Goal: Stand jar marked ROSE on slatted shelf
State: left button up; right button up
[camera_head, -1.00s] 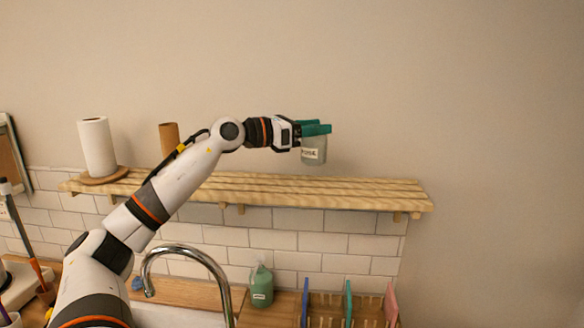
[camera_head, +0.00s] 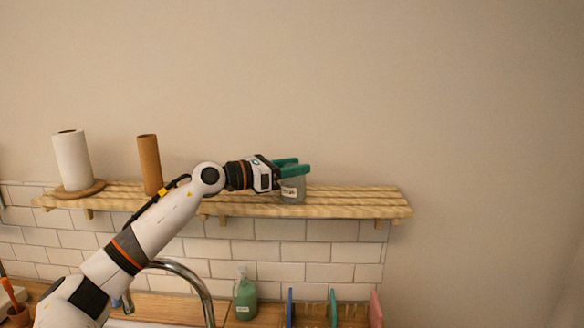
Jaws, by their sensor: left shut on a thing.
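The labelled jar (camera_head: 292,190) is greyish and see-through, with a white label whose lettering is too small to read for certain now. My left gripper (camera_head: 290,170) is shut on the jar near its top, its green fingers around it. The jar is upright at the slatted wooden shelf (camera_head: 350,203), its base at or just above the slats; I cannot tell whether it touches. My right gripper is not in view.
A paper towel roll (camera_head: 72,160) on a round wooden base and a brown cardboard tube (camera_head: 149,165) stand on the shelf's left part. The shelf's right part is clear. Below are a tap (camera_head: 190,275), a green bottle (camera_head: 245,298) and a rack with coloured boards (camera_head: 333,312).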

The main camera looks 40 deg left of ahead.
pick_arm(q)
jog(key=o, duration=1.1)
jog(key=shift+r+p, duration=0.15)
jog(key=shift+p, duration=0.15)
jog(key=shift+s+a+f+b, duration=0.1)
jog(key=shift+f+b, duration=0.15)
jog(key=shift+b, duration=0.1)
jog(key=b+v, duration=0.7)
jog(key=v, duration=0.4)
jog(key=shift+s+r, duration=0.2)
jog(key=shift+s, duration=0.15)
jog(key=shift+a, duration=0.1)
